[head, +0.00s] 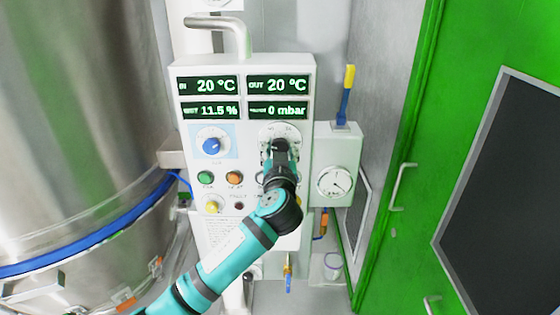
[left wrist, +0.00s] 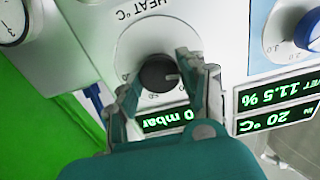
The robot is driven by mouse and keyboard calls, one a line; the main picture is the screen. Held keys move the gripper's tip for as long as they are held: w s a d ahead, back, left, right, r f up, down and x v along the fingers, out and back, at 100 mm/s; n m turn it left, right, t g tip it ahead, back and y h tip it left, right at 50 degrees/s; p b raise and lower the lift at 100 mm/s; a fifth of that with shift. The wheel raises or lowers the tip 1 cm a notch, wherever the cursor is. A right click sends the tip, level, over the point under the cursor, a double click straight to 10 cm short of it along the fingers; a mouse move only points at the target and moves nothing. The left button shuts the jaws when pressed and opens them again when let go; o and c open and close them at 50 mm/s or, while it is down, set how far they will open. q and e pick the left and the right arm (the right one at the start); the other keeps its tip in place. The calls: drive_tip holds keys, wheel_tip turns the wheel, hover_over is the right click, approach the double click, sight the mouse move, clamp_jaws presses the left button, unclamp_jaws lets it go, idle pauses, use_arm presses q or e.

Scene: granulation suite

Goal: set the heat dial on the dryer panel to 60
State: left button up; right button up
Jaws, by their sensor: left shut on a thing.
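The dryer panel (head: 243,220) is a white upright box with green readouts. Its heat dial (head: 279,129) has a white round face, and my left gripper (head: 280,150) covers most of its middle in the head view. In the left wrist view, which is upside down, the dial's black knob (left wrist: 157,74) sits between the fingers of my left gripper (left wrist: 160,72). The gripper is shut on the knob. The knob's pale pointer mark points right in that view; the number it meets is hidden by a finger. My right gripper is not in view.
A blue dial (head: 211,146) is left of the heat dial, above a green button (head: 205,178) and an orange button (head: 234,178). A gauge box (head: 338,145) is at the right. A steel vessel (head: 80,120) stands left, a green door (head: 400,240) right.

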use_arm(q)
drive_tip(key=shift+f+m+b, duration=0.35)
drive_tip(key=shift+m+b, duration=0.05)
drive_tip(key=shift+b, duration=0.05)
drive_tip(key=shift+r+m, duration=0.1)
drive_tip(key=shift+m, duration=0.4)
drive_tip(key=shift+r+m, duration=0.15)
drive_tip(key=shift+m, duration=0.35)
drive_tip(key=m, duration=0.4)
drive_tip(key=shift+r+p, duration=0.1)
drive_tip(key=shift+p, duration=0.2)
drive_tip(key=m+p, duration=0.1)
drive_tip(key=m, duration=0.4)
drive_tip(key=shift+p, duration=0.4)
drive_tip(key=m+p, duration=0.3)
drive_tip(key=m, duration=0.6)
drive_tip(key=shift+p, duration=0.3)
drive_tip(key=m, duration=0.4)
drive_tip(key=shift+m, duration=0.4)
drive_tip(key=m, duration=0.4)
drive_tip(key=shift+f, duration=0.2)
drive_tip(key=shift+f+m, duration=0.1)
drive_tip(key=shift+m, duration=2)
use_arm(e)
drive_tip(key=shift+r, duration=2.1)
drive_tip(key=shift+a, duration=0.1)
